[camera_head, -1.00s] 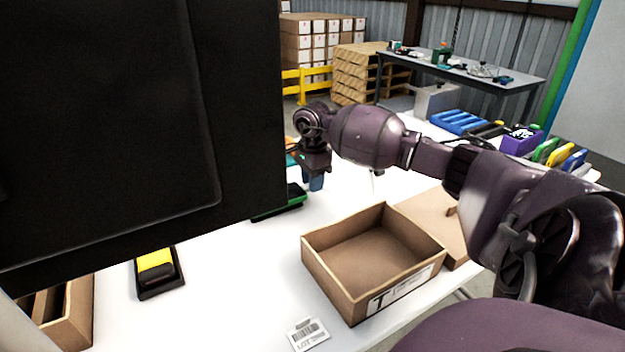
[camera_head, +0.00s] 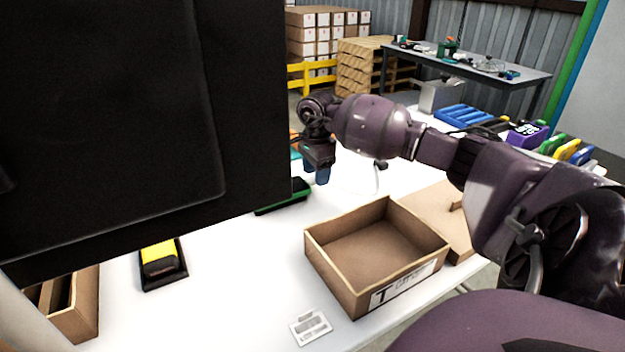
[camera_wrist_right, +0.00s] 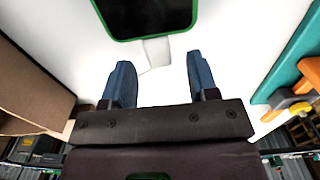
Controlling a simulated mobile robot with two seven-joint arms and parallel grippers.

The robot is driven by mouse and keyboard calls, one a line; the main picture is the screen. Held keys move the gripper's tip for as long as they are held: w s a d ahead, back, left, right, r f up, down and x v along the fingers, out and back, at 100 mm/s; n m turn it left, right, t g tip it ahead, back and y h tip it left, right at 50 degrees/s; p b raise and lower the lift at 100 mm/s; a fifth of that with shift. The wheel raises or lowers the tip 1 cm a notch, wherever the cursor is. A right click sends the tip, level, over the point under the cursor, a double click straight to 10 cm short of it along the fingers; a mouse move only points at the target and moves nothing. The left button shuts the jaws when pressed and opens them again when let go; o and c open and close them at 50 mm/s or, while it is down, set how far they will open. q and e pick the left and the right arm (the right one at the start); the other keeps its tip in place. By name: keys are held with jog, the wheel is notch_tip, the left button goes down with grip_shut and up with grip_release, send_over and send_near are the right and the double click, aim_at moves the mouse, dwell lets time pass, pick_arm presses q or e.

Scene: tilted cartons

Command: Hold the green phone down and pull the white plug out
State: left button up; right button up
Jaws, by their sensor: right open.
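The green phone (camera_head: 287,197) lies on the white table in the head view, its left end hidden by a large black shape. In the right wrist view it shows as a black screen with a green rim (camera_wrist_right: 148,14) at the top. The white plug (camera_wrist_right: 156,52) is at the phone's near edge. My right gripper (camera_head: 316,177) is over the table just behind the phone in the head view. Its two blue fingers (camera_wrist_right: 158,62) are apart, with the plug between their tips in the picture; no contact shows. My left gripper is not in view.
An open carton (camera_head: 372,245) stands in front of the right arm. A yellow-and-black device (camera_head: 160,260) lies at the left. A white cable (camera_head: 377,180) curves by a small dark piece. Teal and orange items (camera_wrist_right: 292,90) lie right of the fingers. The black shape (camera_head: 130,110) blocks much of the head view.

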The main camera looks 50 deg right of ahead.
notch_tip(320, 180, up, 10)
jog(key=shift+p, duration=0.35)
